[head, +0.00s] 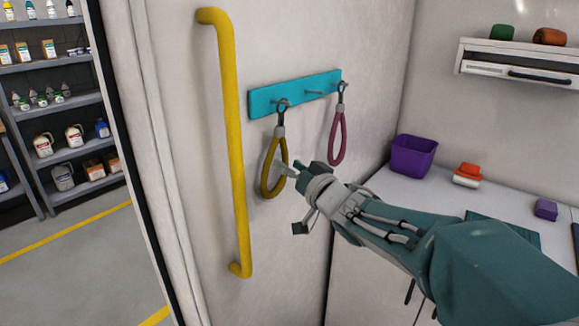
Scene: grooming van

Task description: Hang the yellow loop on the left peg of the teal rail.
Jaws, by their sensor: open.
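The teal rail (262,102) is fixed to the pale wall panel. The yellow loop (268,178) hangs down from the rail's left peg (279,102) by a metal ring and grey collar. A pink loop (334,140) hangs the same way from the right peg (343,84). The middle peg (314,92) is bare. My gripper (295,200) is open, just right of the yellow loop's lower part. Its upper finger appears close to the loop's right side; I cannot tell whether they touch. Nothing shows between the fingers.
A yellow grab bar (236,150) stands out vertically left of the rail. Right of my gripper is a counter (440,188) with a purple bin (413,156) and an orange-topped item (468,173). Shelves (60,108) with bottles stand beyond the door opening at left.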

